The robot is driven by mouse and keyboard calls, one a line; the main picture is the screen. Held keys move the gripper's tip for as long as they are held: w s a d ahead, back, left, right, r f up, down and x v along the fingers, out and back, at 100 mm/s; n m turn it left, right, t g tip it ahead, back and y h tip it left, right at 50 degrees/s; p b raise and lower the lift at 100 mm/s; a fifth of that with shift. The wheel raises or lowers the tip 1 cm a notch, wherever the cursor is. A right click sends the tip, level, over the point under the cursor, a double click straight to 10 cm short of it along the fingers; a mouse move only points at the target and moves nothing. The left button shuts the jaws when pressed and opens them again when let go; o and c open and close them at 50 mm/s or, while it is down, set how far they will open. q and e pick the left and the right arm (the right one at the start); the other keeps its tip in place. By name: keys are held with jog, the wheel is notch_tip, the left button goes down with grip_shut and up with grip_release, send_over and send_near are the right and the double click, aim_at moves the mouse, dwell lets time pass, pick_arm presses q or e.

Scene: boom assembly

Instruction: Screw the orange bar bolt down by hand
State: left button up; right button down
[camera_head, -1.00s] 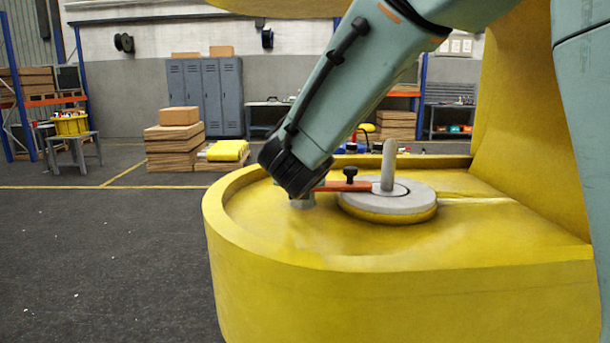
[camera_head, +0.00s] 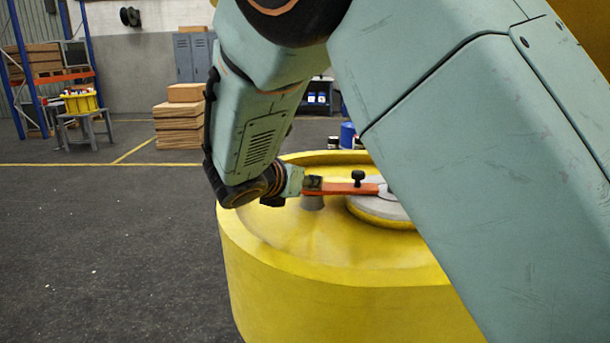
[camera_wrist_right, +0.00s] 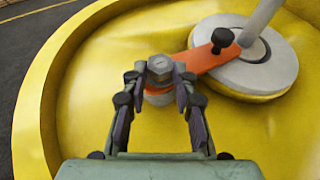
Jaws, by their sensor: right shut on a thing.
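The orange bar (camera_head: 345,188) lies flat from the round grey disc to a small post (camera_head: 312,202) on the yellow boom part. It also shows in the right wrist view (camera_wrist_right: 200,62). The bar bolt (camera_wrist_right: 160,66), a grey hex head, sits at the bar's outer end above the post. My right gripper (camera_wrist_right: 160,82) is shut on the bolt head, one finger on each side. In the head view the right gripper (camera_head: 308,184) reaches the bar end from the left, partly hidden by its wrist. My left gripper is not in view.
A black knob (camera_head: 358,177) stands on the bar. The grey disc (camera_wrist_right: 245,70) with an upright grey pin (camera_wrist_right: 260,20) is beside the bolt. The yellow boom part (camera_head: 330,270) has a raised rim. My arm hides much of the right side.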

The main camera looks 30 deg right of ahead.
jog(key=shift+w+r, duration=0.1)
jog(key=shift+r, duration=0.2)
jog(key=c, duration=1.5)
grip_release()
jog(key=o, duration=0.5)
jog(key=shift+d+f, duration=0.2)
jog(key=shift+f, duration=0.05)
jog(key=shift+c, duration=0.2)
jog(key=shift+a+r, duration=0.1)
jog(key=shift+a, duration=0.1)
notch_tip(320, 180, up, 10)
jog(key=shift+d, duration=0.15)
